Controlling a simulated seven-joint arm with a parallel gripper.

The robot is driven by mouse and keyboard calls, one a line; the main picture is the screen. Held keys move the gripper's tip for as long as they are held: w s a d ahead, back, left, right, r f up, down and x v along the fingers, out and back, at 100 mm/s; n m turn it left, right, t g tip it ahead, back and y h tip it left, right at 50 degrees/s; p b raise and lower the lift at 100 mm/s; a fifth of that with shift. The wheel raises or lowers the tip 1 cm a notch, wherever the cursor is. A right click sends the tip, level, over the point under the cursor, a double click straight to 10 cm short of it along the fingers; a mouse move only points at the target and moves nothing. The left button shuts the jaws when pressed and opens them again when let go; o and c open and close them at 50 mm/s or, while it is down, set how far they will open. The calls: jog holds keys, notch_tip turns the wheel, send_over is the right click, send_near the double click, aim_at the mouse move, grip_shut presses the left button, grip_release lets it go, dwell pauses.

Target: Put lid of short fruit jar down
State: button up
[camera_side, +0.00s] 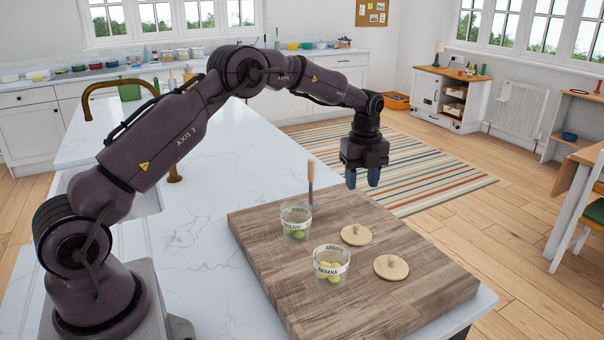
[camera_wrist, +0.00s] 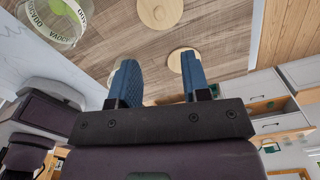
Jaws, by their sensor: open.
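Two round wooden lids with knobs lie flat on the wooden board (camera_side: 395,320). One lid (camera_side: 356,235) is near the board's middle, and the other lid (camera_side: 391,267) is closer to the front right. A clear jar labelled AVOCADO (camera_side: 295,223) holds green fruit and stands open. A clear jar labelled BANANA (camera_side: 331,264) holds yellow fruit, also open. My gripper (camera_side: 362,178) is open and empty, pointing down above the board's far edge, apart from both lids. In the wrist view its fingers (camera_wrist: 158,65) are spread, with a lid (camera_wrist: 178,60) partly behind one finger.
A tool with an upright wooden handle (camera_side: 311,182) stands behind the AVOCADO jar. The board rests on a white marble counter (camera_side: 215,215). The board's front left is clear. A striped rug (camera_side: 430,170) lies on the floor beyond the counter.

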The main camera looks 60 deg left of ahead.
jog(key=s+d+r+n+t, duration=0.1)
jog(key=s+d+r+n, duration=0.35)
jog(key=s+r, duration=0.35)
jog(key=s+d+r+n+t, duration=0.25)
jog(key=s+r+n, duration=0.35)
jog(key=r, duration=0.4)
jog(key=s+d+n+t, duration=0.1)
jog(key=s+d+n, duration=0.1)
jog(key=s+n, duration=0.3)
jog(key=s+d+f+n+t, duration=0.1)
jog(key=s+d+n, duration=0.2)
jog(key=s, duration=1.1)
jog(key=shift+s+n, duration=0.2)
jog(key=shift+n, duration=1.05)
